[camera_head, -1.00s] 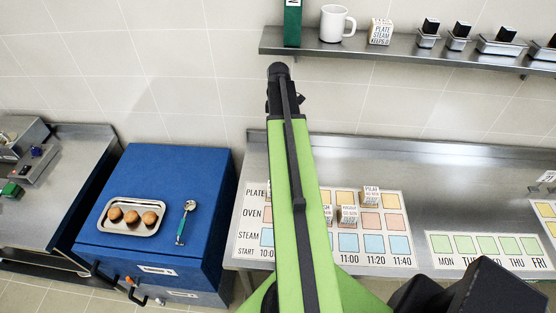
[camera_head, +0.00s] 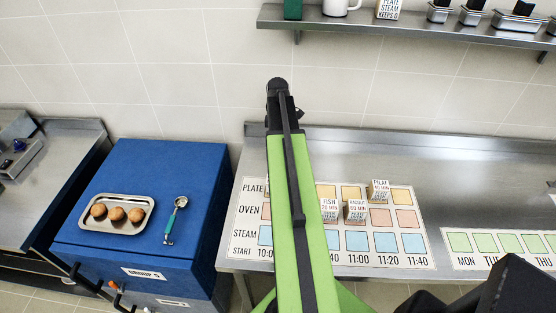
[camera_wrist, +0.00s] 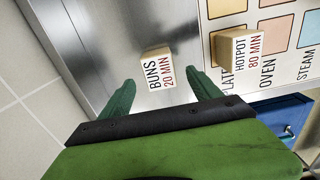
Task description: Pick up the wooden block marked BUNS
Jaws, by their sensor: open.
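The wooden block marked BUNS, 20 MIN (camera_wrist: 158,70) sits on the steel counter in the wrist view, beyond my fingertips and roughly between their lines. My gripper (camera_wrist: 163,88) is open and empty, its two green fingers apart on either side below the block. In the head view my gripper (camera_head: 280,95) is at the far end of my arm, over the back of the counter. The BUNS block cannot be seen in the head view, where my arm covers part of the counter.
Blocks marked FISH (camera_head: 329,209), RAGOUT (camera_head: 356,211) and PILAF (camera_head: 380,191) stand on the chart. A wall shelf (camera_head: 390,28) is above. A blue cabinet (camera_head: 190,165) bears a bun tray (camera_head: 145,219).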

